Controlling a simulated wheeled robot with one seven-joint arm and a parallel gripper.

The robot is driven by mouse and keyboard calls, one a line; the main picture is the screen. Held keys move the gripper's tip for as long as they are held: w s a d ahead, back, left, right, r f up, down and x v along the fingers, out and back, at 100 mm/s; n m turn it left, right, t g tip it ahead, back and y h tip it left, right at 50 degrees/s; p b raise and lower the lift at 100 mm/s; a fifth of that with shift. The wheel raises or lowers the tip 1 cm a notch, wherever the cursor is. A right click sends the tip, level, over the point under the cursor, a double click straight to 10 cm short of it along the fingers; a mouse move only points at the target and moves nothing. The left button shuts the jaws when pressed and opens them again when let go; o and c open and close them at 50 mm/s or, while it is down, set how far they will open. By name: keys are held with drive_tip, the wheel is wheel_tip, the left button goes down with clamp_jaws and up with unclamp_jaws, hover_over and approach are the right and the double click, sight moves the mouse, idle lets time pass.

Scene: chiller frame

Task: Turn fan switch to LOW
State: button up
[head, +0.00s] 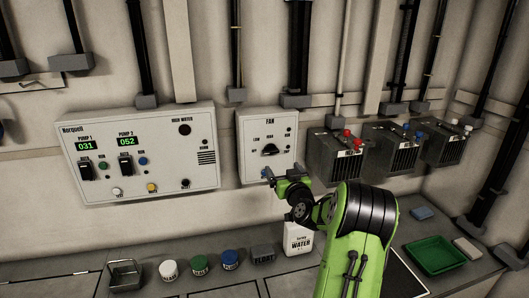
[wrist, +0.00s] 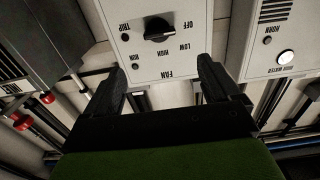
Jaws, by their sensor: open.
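The fan box (head: 251,169) is a pale panel on the wall marked FAN, with a black rotary switch (head: 269,150) in its middle. In the wrist view the fan box (wrist: 137,51) appears upside down, with its switch (wrist: 158,28) beyond the fingers. LOW, HIGH and OFF labels surround the switch; I cannot tell for certain which one it points to. My gripper (head: 274,179) is in front of the box's lower edge, below the switch. In the wrist view my gripper (wrist: 161,72) is open and empty, its two dark fingers apart and clear of the switch.
A Norquell pump panel (head: 143,181) is left of the fan box. Grey units with red, blue and white knobs (head: 335,160) are to the right. Below, a ledge holds a white water jug (head: 297,242), several small pots, and a green tray (head: 430,256).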

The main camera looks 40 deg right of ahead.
sight(273, 151)
drive_tip(key=p+x, duration=0.2)
drive_tip(key=x, duration=1.1)
drive_tip(key=shift+f, duration=0.1)
drive_tip(key=c, duration=1.1)
drive_tip(key=shift+o, duration=0.2)
drive_tip(key=shift+m, duration=0.3)
drive_tip(key=m+b, duration=0.2)
drive_tip(key=m, duration=0.1)
drive_tip(key=shift+s+m, duration=0.1)
drive_tip(key=shift+m, duration=0.2)
drive_tip(key=shift+d+m+b, duration=0.15)
drive_tip(key=shift+m+b, duration=0.6)
drive_tip(key=shift+m, duration=1.55)
